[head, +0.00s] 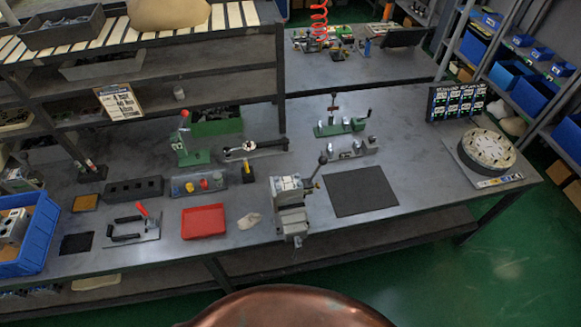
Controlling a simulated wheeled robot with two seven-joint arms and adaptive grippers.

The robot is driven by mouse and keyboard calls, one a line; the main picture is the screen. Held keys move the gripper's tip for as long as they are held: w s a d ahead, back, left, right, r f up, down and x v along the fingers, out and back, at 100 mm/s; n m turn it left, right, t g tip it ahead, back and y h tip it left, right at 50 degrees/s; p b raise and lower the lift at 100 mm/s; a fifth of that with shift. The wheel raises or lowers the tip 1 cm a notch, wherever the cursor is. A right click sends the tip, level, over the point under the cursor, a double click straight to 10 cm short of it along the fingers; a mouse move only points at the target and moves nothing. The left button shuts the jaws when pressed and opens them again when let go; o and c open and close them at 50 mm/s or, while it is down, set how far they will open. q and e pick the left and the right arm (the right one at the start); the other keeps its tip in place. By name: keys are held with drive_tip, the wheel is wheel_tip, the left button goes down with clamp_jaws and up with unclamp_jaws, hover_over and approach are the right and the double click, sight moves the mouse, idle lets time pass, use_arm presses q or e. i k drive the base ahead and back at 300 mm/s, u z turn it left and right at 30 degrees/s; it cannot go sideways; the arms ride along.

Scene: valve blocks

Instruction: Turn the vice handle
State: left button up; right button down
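A grey vice (290,208) stands at the front edge of the workbench, near the middle of the head view. A thin lever with a dark round knob (322,161) rises at its right side, tilted up and to the right. A small part (298,241) sticks out at the vice's front, too small to make out clearly. I cannot tell for sure which of these is the vice handle. Neither of my grippers is in view, and nothing touches the vice.
A black mat (361,191) lies right of the vice. A red tray (203,221) and a pale rag (249,220) lie to its left. Green-based fixtures (341,126) stand behind. A blue bin (25,235) is far left, a round dial unit (487,149) far right.

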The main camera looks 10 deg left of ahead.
sight(298, 241)
drive_tip(key=u, duration=0.15)
drive_tip(key=k, duration=0.2)
drive_tip(key=z, duration=1.2)
drive_tip(key=k, duration=1.3)
drive_tip(key=u, duration=1.65)
drive_tip(key=i, duration=0.5)
drive_tip(key=z, duration=0.05)
